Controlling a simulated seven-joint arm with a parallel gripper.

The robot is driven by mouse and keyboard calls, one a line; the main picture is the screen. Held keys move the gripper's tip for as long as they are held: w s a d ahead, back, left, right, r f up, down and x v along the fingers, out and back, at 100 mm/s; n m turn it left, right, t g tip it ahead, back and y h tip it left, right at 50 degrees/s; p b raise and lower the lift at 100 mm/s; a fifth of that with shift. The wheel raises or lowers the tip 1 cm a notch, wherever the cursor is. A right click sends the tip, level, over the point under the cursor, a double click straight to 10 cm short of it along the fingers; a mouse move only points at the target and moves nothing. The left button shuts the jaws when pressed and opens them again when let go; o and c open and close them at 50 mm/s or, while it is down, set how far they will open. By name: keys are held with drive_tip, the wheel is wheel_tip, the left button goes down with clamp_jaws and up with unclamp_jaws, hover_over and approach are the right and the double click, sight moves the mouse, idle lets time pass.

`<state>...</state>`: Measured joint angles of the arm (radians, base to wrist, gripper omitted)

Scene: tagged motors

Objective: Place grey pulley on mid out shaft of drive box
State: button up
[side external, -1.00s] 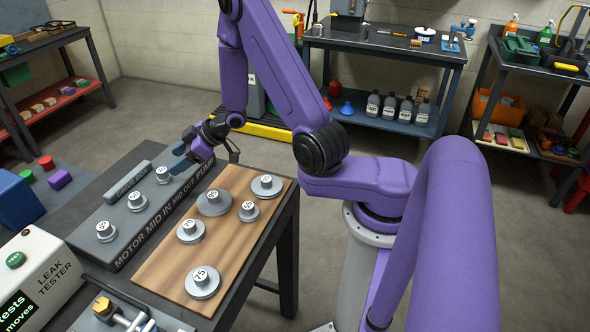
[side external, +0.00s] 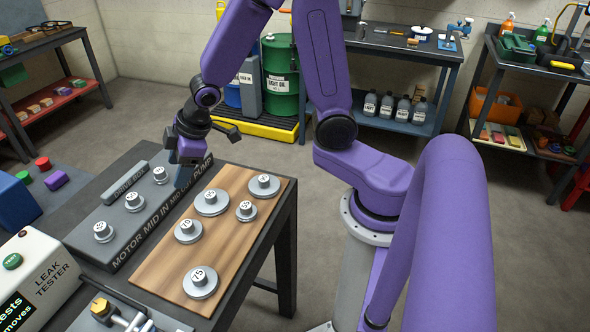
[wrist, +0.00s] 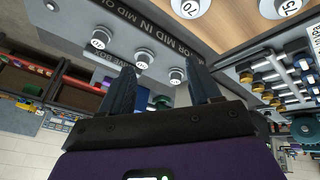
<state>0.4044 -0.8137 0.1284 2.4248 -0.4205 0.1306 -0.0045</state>
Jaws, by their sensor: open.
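The drive box (side external: 118,250) lies at the left of the table, with MOTOR, MID IN, MID OUT and PUMP lettered on its edge. Grey stepped pieces with white tops stand along it, including a near one (side external: 103,231), a middle one (side external: 134,202) and a farther one (side external: 160,175). My gripper (side external: 186,160) is open over the box's far end, by MID OUT and PUMP, and hides part of it. In the wrist view nothing is between my fingers (wrist: 160,72); a box piece (wrist: 177,76) shows beyond them.
The wooden board (side external: 160,272) lies right of the drive box. A leak tester (side external: 38,262) and a clamp-like fixture (side external: 118,315) stand at the front left. Coloured buttons and blocks (side external: 56,181) lie at the left. Open floor lies beyond the table.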

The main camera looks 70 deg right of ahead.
drive_tip(key=s+r+n+g, duration=0.1)
drive_tip(key=s+r+g, duration=0.1)
drive_tip(key=s, duration=1.1)
drive_tip(key=s+d+r+n+g+h, duration=0.1)
drive_tip(key=s+r+n+g, duration=0.1)
drive_tip(key=s, duration=1.1)
drive_tip(key=shift+d+r+g, duration=0.2)
drive_tip(key=shift+r+g, duration=0.3)
drive_tip(key=shift+r, duration=0.1)
